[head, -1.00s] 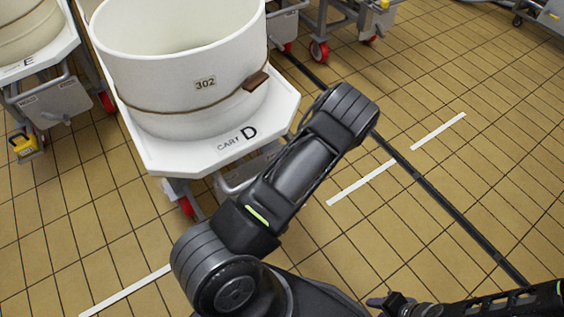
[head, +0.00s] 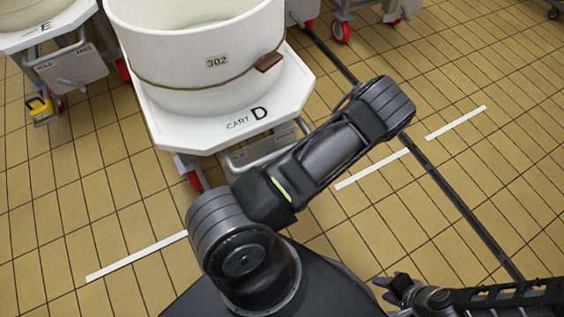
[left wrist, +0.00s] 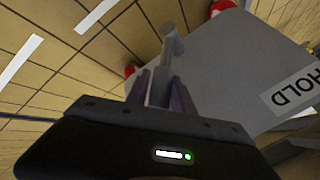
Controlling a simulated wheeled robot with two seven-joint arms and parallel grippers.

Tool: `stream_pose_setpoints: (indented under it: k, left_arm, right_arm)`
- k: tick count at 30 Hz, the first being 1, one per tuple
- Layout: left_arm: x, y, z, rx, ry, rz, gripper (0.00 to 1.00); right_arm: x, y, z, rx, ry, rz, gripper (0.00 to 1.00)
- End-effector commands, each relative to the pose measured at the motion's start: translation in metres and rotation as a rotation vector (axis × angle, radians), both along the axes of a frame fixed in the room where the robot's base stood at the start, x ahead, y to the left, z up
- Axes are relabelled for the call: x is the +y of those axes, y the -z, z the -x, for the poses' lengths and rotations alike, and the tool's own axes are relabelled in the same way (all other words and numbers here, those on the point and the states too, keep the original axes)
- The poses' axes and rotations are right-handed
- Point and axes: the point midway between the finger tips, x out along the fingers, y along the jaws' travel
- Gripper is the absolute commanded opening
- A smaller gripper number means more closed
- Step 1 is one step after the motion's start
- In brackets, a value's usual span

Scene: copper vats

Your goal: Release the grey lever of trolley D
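Trolley D (head: 185,132) has a white octagonal top marked CART D and bears a white vat (head: 190,65) labelled 302. Its grey plate (head: 255,152) shows partly under the front edge. In the head view my left forearm hides the lever and this gripper. My right gripper (head: 385,290) is at the bottom right, fingers apart and empty.
Trolley E (head: 45,35) stands at the upper left, with a yellow padlock-like tag (head: 40,108) below it. Other trolleys with red wheels (head: 342,30) stand at the top.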

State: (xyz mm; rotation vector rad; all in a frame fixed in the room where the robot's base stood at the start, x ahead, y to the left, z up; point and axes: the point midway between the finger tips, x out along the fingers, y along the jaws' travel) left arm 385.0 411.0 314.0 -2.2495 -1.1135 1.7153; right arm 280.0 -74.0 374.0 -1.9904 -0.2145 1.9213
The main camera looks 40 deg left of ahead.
Motion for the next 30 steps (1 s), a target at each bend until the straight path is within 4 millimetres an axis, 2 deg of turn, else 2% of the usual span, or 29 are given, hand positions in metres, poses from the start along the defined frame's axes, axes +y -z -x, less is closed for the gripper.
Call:
stream_pose_setpoints:
  k: [9,16,20,30]
  left_arm:
    - [-0.002,-0.005,0.0,0.0,0.0,0.0,0.29]
    - [-0.019,-0.03,0.002,0.001,0.004,0.0,0.29]
    - [-0.048,-0.026,0.007,0.002,0.007,0.002,0.29]
    - [-0.137,-0.026,0.022,0.001,0.003,0.004,0.29]
  right_arm:
    - [0.0,-0.004,0.0,0.0,0.0,0.0,0.36]
    - [0.0,-0.029,0.0,-0.001,-0.002,0.0,0.36]
    - [0.0,-0.031,0.0,-0.001,-0.003,0.0,0.36]
    - [0.0,-0.047,0.0,-0.001,-0.004,0.0,0.36]
